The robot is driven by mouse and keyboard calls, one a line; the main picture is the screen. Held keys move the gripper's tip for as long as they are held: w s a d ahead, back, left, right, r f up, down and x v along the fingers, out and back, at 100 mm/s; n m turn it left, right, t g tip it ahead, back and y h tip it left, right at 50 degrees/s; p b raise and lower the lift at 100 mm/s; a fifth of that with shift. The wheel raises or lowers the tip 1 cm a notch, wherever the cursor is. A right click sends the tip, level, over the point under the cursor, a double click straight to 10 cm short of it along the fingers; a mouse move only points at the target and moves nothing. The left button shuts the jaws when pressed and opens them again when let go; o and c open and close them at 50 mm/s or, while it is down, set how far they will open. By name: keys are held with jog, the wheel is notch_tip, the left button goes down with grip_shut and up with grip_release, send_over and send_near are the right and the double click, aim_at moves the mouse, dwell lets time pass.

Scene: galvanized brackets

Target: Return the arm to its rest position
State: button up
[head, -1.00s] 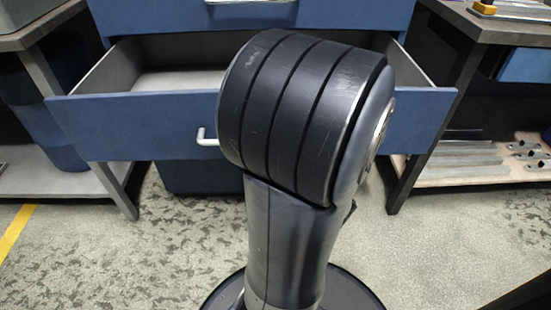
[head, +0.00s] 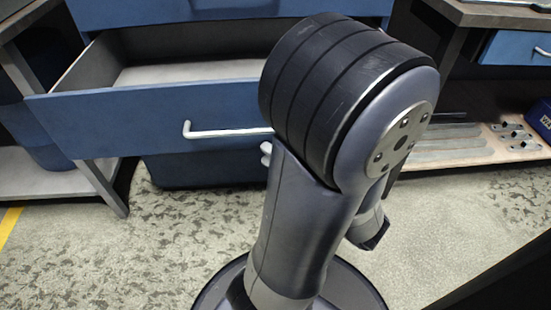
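My arm fills the middle of the head view, with its upper link rising from my round base and a large dark ribbed joint at the top. Part of a further link shows below and right of that joint, ending in a dark tip. I cannot make out my gripper or its fingers.
A blue drawer (head: 120,120) with a white handle stands pulled out behind my arm; the part of its inside I see looks empty. A workbench at right has a lower shelf (head: 470,158) with metal pieces. Another bench (head: 40,185) stands at left. Speckled floor between is clear.

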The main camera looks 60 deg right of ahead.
aim_at(240, 134)
jog(key=shift+s, duration=0.25)
jog(key=shift+w, duration=0.1)
dwell(0.5)
jog(key=shift+w+d+r, duration=0.1)
jog(key=shift+w+r, duration=0.15)
jog(key=shift+w, duration=1.45)
jog(key=shift+w+d+r, duration=0.15)
jog(key=shift+w+r, duration=0.05)
jog(key=shift+w, duration=1.55)
jog(key=shift+w+d+r, duration=0.1)
jog(key=shift+w+r, duration=0.15)
jog(key=shift+w, duration=1.45)
